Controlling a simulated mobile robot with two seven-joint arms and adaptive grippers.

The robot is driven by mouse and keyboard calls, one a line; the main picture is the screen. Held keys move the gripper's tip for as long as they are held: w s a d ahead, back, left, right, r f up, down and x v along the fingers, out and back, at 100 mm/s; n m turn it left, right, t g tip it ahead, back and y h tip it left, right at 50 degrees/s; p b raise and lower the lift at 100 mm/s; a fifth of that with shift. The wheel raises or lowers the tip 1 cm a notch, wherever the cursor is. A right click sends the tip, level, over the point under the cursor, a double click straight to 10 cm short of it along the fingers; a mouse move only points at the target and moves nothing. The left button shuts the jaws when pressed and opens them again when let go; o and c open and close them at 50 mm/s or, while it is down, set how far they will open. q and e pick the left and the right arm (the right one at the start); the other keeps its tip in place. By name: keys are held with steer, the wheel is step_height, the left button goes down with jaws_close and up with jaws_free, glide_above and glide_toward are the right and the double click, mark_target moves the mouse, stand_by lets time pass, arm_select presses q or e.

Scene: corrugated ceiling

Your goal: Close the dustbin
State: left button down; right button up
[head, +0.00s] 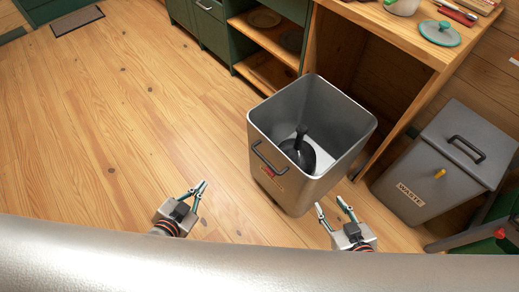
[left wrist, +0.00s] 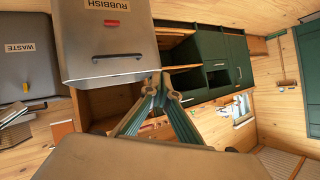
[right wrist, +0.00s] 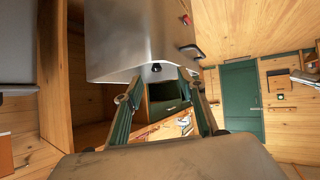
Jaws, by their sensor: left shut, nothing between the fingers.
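A grey metal dustbin (head: 294,192) stands open on the floor ahead of me, with no cover over its top. It has a dark handle (head: 266,158) on its front. A black rounded object (head: 299,153) with an upright stem lies inside. My right gripper (head: 331,207) is open and empty, near the bin's lower right side. The bin also shows in the right wrist view (right wrist: 130,40).
A second grey bin (head: 411,196) labelled WASTE, with its lid (head: 470,140) on, stands at the right. A wooden counter (head: 405,40) with a teal-lidded pot top (head: 440,33) is behind. Green cabinets (head: 205,30) stand at the back.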

arm_select(q)
steer(key=w+f+m+t+b, duration=0.1)
steer(key=w+m+t+b, duration=0.1)
steer(key=w+m+b, duration=0.35)
steer(key=m+g+h+b, duration=0.1)
steer(key=m+h+b, duration=1.15)
steer(key=m, duration=1.95)
glide_toward(257, 131)
steer(key=w+d+b, duration=0.1)
steer(key=w+d+r+y+b, duration=0.1)
steer(key=d, duration=0.1)
steer(key=w+d+r+y+b, duration=0.1)
steer(key=d, duration=0.1)
steer(key=shift+w+y, duration=0.25)
steer(key=shift+w, duration=0.1)
steer(key=shift+w+d, duration=0.15)
steer(key=shift+d, duration=0.05)
arm_select(e)
steer(key=w+a+f+m+t+y, duration=0.1)
steer(key=a+f+m, duration=0.3)
steer(key=a, duration=0.5)
steer(key=shift+a+m+y, duration=0.15)
steer(key=shift+m+y, duration=0.15)
steer(key=shift+y, duration=0.5)
steer(key=shift+w, duration=0.1)
